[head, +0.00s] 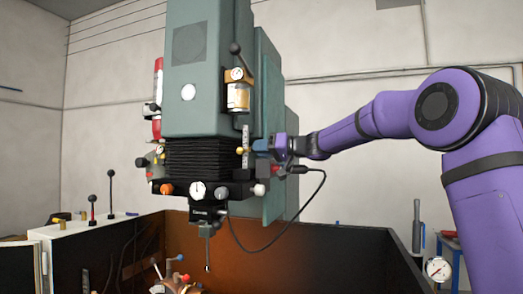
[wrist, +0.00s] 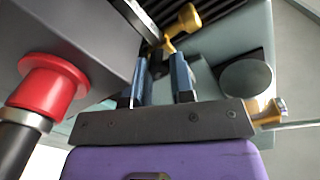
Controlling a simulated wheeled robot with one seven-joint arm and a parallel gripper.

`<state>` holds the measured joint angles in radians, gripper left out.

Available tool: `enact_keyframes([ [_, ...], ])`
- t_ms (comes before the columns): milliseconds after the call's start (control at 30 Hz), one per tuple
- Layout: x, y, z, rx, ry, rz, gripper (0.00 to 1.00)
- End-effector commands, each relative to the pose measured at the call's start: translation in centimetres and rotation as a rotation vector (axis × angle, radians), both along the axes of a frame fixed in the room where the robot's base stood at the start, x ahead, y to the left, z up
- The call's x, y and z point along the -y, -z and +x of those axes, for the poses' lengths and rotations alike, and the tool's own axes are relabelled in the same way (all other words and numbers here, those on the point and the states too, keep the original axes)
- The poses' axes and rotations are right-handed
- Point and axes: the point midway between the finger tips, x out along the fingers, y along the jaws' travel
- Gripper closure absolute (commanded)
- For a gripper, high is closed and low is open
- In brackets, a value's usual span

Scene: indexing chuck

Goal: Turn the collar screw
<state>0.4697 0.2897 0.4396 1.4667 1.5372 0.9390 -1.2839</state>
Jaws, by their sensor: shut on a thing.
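A brass-coloured screw with a rounded knob (wrist: 184,20) and a thin stem lies just beyond my fingertips in the wrist view; I take it for the collar screw. My gripper (wrist: 163,62) has two blue fingers with a narrow gap between them, shut on the screw's near end. The exact contact is hard to see. In the head view my gripper (head: 259,146) reaches in from the right to the machine's side, beside the black bellows. A small yellow knob (head: 240,151) shows just left of the fingertips.
A red collar (wrist: 48,86) on a dark block is left of my fingers. The green machine head (head: 203,70) stands above the bellows (head: 197,158). A black cable (head: 316,197) hangs below my gripper.

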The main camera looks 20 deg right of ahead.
Motion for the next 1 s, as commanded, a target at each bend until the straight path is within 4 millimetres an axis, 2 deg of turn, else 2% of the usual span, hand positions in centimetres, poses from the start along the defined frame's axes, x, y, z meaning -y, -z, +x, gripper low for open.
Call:
enact_keyframes([
  [400, 0.06, -0.02, 0.02, -0.007, 0.001, 0.005, 1.00],
  [433, 0.07, -0.02, 0.01, -0.006, 0.002, 0.005, 0.73],
  [500, 0.06, -0.02, 0.02, -0.007, 0.001, 0.005, 0.57],
  [533, 0.06, -0.02, 0.01, -0.007, 0.001, 0.005, 0.52],
  [1000, 0.05, 0.04, 0.02, 0.019, 0.001, -0.014, 0.52],
])
